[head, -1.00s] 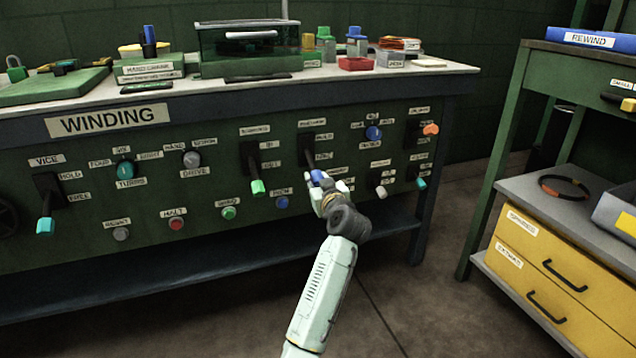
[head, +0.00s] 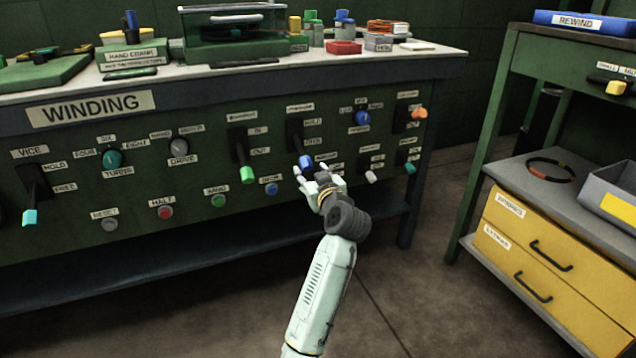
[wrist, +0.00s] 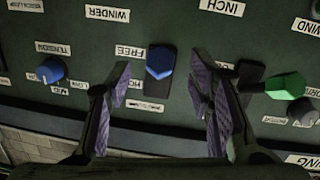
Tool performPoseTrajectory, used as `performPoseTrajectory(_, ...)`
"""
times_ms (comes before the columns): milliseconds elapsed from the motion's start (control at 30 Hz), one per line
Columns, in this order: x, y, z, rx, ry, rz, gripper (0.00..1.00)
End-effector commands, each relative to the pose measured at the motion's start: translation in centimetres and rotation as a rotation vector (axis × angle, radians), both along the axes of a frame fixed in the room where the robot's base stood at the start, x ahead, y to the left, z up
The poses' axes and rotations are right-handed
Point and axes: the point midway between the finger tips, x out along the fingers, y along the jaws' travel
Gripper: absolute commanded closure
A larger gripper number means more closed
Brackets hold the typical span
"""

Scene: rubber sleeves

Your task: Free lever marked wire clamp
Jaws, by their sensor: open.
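The wire clamp lever has a blue handle (head: 305,161) that hangs low from a dark slot on the green panel. Its name label is too blurred to read. In the wrist view, which is upside down, the blue handle (wrist: 160,62) sits beside the label FREE (wrist: 130,51); a partly hidden label is near one finger. My gripper (head: 317,176) is just in front of the handle and slightly below it. In the wrist view the gripper's fingers (wrist: 165,84) are open on either side of the handle, with gaps on both sides.
A green-handled lever (head: 247,174) is left of my gripper; a grey-tipped one (head: 371,177) is to the right. A blue tension knob (wrist: 50,71) also shows in the wrist view. The worktop (head: 440,60) above holds boxes. Open floor lies in front.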

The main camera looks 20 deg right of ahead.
Motion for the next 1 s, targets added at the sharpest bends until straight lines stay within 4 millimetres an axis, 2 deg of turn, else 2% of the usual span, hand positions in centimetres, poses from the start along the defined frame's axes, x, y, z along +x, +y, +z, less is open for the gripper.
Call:
performPoseTrajectory(33, -1.3, 0.0, 0.0, -0.004, 0.001, -0.003, 0.53)
performPoseTrajectory(200, -4.6, 0.2, 0.4, -0.002, 0.001, -0.001, 0.53)
performPoseTrajectory(400, -6.7, 0.4, 0.7, -0.001, 0.0, 0.001, 0.53)
performPoseTrajectory(1000, -7.1, 0.4, 0.8, 0.0, 0.0, 0.001, 0.53)
